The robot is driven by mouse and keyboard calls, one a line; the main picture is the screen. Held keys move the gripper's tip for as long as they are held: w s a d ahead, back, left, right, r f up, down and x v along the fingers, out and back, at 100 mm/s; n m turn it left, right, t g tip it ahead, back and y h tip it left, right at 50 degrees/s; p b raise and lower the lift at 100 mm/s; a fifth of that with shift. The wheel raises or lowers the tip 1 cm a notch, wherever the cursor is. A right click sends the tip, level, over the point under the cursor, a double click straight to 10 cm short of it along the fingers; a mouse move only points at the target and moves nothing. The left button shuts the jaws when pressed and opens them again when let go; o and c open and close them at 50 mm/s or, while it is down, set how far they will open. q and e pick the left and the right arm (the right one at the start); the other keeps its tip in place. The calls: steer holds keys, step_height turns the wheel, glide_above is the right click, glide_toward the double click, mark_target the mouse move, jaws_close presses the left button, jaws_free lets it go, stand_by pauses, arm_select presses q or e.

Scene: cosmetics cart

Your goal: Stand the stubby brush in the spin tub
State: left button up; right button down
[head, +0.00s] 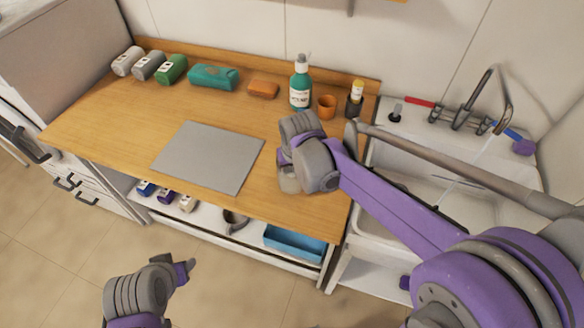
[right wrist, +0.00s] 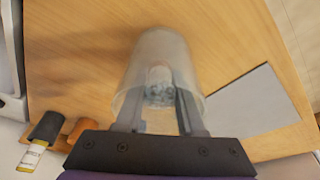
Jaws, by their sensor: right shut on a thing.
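The spin tub (right wrist: 155,48), a clear cylinder, stands on the wooden top in the right wrist view. In the head view a pale part of it (head: 289,180) shows beside my right gripper (head: 292,170), whose arm hides the rest. In the right wrist view the fingers of my right gripper (right wrist: 160,98) reach into the tub's mouth. They are shut on a short, pale grey thing, seemingly the stubby brush (right wrist: 160,78), inside the tub walls. Whether it touches the tub floor I cannot tell. My left gripper (head: 188,268) hangs low in front of the cart; its jaw opening is unclear.
A grey mat (head: 208,157) lies left of the tub. An orange cup (head: 327,106), a dark holder with a yellow-capped tube (head: 355,98) and a green pump bottle (head: 300,85) stand behind. The sink (head: 420,190) is right. A blue tray (head: 295,245) sits below.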

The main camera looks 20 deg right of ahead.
steer(key=c, duration=0.8)
jaws_free()
steer(key=shift+r, duration=0.25)
steer(key=p+v, duration=0.2)
steer(key=v, duration=1)
steer(key=s+d+f+t, duration=0.1)
steer(key=s+f, duration=0.2)
steer(key=s, duration=0.1)
steer(key=s+d+f, duration=0.2)
steer(key=s+f, duration=0.1)
steer(key=s, duration=0.2)
steer(key=s+d+f+t, duration=0.1)
steer(key=s+f, duration=0.2)
steer(key=s, duration=0.2)
steer(key=shift+s+d+t, duration=0.25)
steer(key=shift+d+t, duration=0.05)
steer(key=shift+d, duration=0.05)
arm_select(q)
steer(key=shift+w+r, duration=0.3)
steer(key=shift+r, duration=0.3)
steer(key=shift+w+r, duration=0.3)
steer(key=shift+r, duration=0.3)
arm_select(e)
steer(key=shift+f, duration=0.15)
